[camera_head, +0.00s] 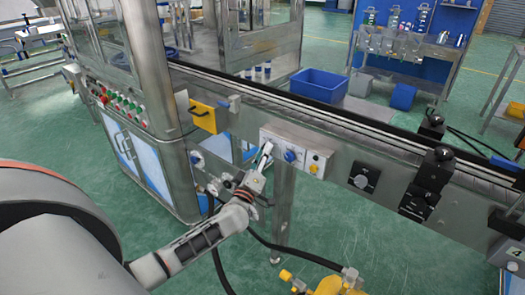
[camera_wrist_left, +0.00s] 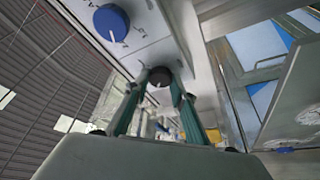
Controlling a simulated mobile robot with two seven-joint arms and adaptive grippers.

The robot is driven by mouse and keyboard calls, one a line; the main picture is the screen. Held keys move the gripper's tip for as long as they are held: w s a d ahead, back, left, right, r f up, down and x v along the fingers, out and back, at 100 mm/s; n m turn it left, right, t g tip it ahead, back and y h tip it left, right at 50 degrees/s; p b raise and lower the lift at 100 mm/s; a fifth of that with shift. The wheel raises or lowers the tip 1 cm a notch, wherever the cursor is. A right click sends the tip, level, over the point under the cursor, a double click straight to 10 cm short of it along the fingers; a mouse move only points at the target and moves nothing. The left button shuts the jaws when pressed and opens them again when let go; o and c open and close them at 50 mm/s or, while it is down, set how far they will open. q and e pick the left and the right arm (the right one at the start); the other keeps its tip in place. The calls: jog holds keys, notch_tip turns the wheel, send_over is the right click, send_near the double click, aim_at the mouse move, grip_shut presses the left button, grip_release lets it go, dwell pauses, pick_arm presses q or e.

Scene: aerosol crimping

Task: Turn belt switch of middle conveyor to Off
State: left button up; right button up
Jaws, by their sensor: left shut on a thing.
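A white control panel (camera_head: 301,162) is on the side of the conveyor. It carries a blue knob (camera_head: 290,155) in the middle and a yellow part on its right. My left gripper (camera_head: 265,158) is at the panel's left end. In the left wrist view its two fingers (camera_wrist_left: 158,92) are shut on a small black knob (camera_wrist_left: 159,76), one fingertip on each side. The blue knob also shows in the left wrist view (camera_wrist_left: 112,22), up and to the left, apart from the fingers. The black knob is mostly hidden in the head view. Switch labels are too small to read.
The conveyor (camera_head: 345,121) runs from upper left to right. A metal leg (camera_head: 283,205) stands below. A yellow device (camera_head: 335,286) with hoses is at the bottom.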

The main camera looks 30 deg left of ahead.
pick_arm(q)
jog(key=shift+f, duration=0.15)
jog(key=o, duration=1.1)
jog(key=v, duration=1.2)
jog(key=shift+d, duration=0.1)
jog(key=s+d+f+m+g+h, duration=0.2)
jog(key=s+d+f+m+h, duration=0.3)
jog(key=d, duration=0.4)
jog(key=s+d+f+m+g+h, duration=0.3)
jog(key=s+d+f+m, duration=0.3)
jog(key=d+m, duration=0.15)
jog(key=s+d+f+m+g+p, duration=0.1)
jog(key=s+d+f+m+g, duration=0.2)
jog(key=s+f, duration=0.6)
jog(key=s+m+g, duration=0.1)
jog(key=s+m, duration=0.1)
jog(key=shift+s+g+y, duration=0.3)
jog(key=shift+g+y, duration=0.1)
